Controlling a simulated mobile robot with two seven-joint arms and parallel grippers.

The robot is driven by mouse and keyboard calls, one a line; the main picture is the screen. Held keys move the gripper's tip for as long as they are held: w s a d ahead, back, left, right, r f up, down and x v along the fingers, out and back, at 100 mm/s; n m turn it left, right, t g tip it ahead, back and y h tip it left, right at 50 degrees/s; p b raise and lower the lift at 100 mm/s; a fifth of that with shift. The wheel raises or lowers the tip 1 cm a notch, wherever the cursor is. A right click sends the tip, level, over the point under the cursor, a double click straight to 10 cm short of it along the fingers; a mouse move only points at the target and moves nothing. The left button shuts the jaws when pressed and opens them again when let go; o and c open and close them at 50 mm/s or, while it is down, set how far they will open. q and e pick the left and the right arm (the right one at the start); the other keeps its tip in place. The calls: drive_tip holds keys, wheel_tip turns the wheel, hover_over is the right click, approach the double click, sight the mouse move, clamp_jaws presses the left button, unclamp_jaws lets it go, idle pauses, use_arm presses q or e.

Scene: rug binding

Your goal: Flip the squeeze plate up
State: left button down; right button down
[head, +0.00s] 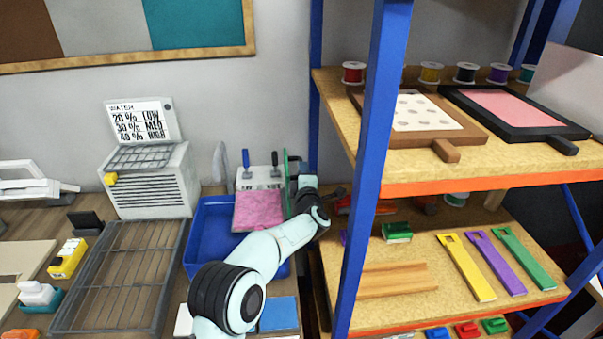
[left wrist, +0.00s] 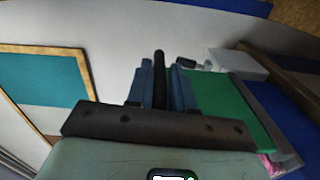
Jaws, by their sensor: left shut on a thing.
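The squeeze plate appears to be the green plate (head: 287,182), seen nearly edge-on and standing steeply at the right side of the blue tub (head: 208,222). In the left wrist view the green plate (left wrist: 232,108) lies right of my fingers. My left gripper (left wrist: 160,88) is shut on a dark bar between its two fingers, apparently the plate's handle; the join is not clear. In the head view my left gripper (head: 294,165) is small and partly hidden by my arm. A pink piece (head: 259,209) lies sloping in the tub. My right gripper is out of view.
A blue shelf post (head: 372,150) stands close to the right of my left arm. A wire rack (head: 118,275) and a white-grey box with a water sign (head: 150,180) stand left of the tub. Shelves with framed boards (head: 515,108) fill the right.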

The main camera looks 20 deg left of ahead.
use_arm(q)
drive_tip(key=shift+d+r, duration=0.2)
drive_tip(key=shift+r, duration=0.15)
drive_tip(key=c, duration=1.1)
unclamp_jaws()
drive_tip(key=shift+w+d+f, duration=0.1)
drive_tip(key=shift+f, duration=0.1)
drive_tip(key=shift+f, duration=0.1)
drive_tip(key=shift+s+f, duration=0.1)
drive_tip(key=shift+s, duration=0.15)
drive_tip(key=b+v, duration=0.5)
drive_tip(key=v, duration=0.8)
drive_tip(key=shift+r, duration=0.25)
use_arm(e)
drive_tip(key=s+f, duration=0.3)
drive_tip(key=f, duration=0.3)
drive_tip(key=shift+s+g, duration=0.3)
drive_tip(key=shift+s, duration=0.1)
use_arm(q)
drive_tip(key=shift+w, duration=0.1)
